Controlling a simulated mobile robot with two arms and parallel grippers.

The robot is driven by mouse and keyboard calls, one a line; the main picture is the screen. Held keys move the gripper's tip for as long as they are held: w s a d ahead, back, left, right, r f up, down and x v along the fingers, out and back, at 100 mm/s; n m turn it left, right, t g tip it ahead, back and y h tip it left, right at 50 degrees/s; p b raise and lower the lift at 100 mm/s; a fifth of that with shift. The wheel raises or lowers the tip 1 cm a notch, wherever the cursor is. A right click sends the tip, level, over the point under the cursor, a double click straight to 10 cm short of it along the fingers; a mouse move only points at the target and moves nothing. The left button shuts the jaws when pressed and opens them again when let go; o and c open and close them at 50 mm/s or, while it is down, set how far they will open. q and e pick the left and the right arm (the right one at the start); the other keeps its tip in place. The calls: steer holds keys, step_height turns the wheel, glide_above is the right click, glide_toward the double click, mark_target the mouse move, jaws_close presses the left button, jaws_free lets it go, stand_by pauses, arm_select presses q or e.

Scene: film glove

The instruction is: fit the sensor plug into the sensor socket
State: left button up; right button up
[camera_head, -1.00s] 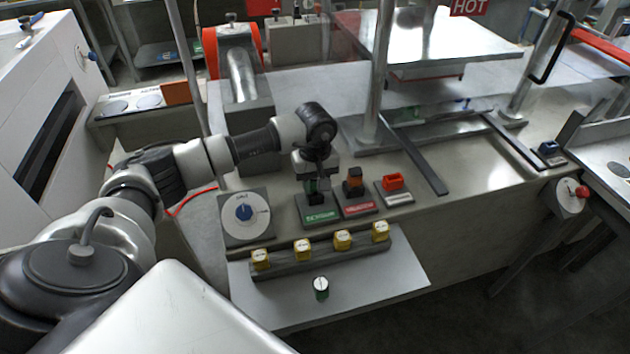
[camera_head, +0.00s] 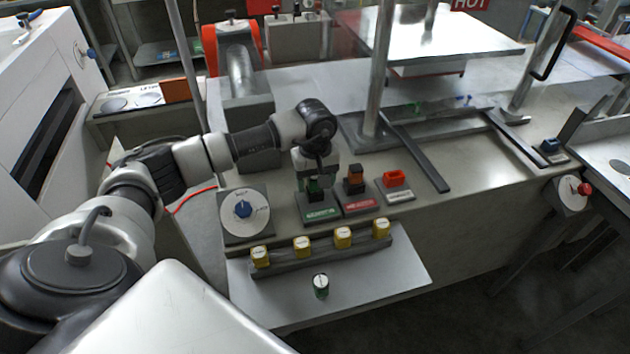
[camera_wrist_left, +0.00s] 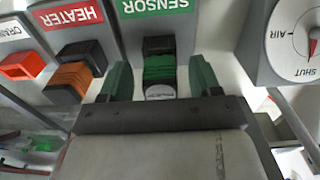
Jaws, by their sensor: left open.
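The sensor socket (camera_wrist_left: 158,44) is a black block behind the green SENSOR label; in the head view its base (camera_head: 320,214) stands on the bench's front edge. The green ribbed sensor plug (camera_wrist_left: 160,68) is at the socket and appears to sit in it; the exact depth cannot be told. My left gripper (camera_wrist_left: 160,82) is open, one green finger on each side of the plug, with a visible gap on both sides. In the head view the left gripper (camera_head: 314,188) is over the socket and partly hides the plug. My right gripper is not in view.
Close beside are the HEATER socket with an orange plug (camera_head: 354,181) and a red block (camera_head: 394,179). A dial (camera_head: 245,212) lies left of the socket.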

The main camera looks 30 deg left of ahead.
arm_select(q)
step_height(320, 180, up, 10)
steer(key=shift+r+b, duration=0.1)
steer(key=shift+b, duration=0.8)
